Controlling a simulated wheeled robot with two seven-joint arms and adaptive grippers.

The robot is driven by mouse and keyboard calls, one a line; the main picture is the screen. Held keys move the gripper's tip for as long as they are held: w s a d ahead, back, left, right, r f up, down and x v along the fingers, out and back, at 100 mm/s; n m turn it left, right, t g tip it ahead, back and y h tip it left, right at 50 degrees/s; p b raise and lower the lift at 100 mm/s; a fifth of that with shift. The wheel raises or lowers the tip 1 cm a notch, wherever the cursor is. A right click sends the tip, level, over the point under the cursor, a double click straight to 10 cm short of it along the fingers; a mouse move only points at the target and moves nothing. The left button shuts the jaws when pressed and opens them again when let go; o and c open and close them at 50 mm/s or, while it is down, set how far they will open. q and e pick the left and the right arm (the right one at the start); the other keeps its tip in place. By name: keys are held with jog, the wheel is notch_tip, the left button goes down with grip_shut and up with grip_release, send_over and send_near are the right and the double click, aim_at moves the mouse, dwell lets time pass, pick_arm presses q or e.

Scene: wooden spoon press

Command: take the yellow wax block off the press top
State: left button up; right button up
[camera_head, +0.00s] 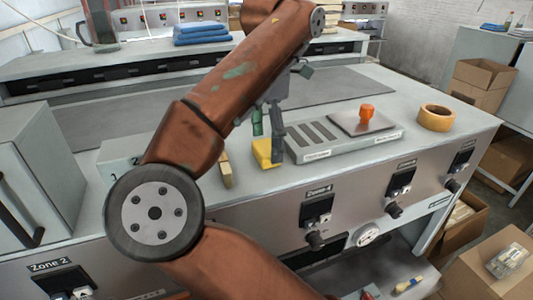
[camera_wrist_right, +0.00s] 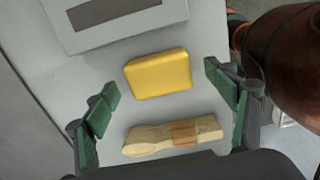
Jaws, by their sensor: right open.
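The yellow wax block (camera_head: 263,153) lies flat on the grey press top (camera_head: 250,187), left of a low slotted tray (camera_head: 345,143). In the right wrist view the wax block (camera_wrist_right: 158,74) shows whole, between and beyond the two green-padded fingers. My right gripper (camera_head: 268,128) is open and empty, pointing down over the block; one finger partly hides it in the head view. I cannot tell whether a finger touches it. My left gripper is not in view.
A wooden piece with a tan band (camera_wrist_right: 175,135) lies close beside the block; it also shows in the head view (camera_head: 226,170). An orange-handled plate (camera_head: 364,121) rests on the tray. A tape roll (camera_head: 436,117) sits farther right. My right arm hides part of the press.

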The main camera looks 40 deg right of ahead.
notch_tip(320, 180, down, 2)
jog(key=shift+w, duration=0.15)
jog(key=shift+c, duration=0.9)
jog(key=c, duration=1.2)
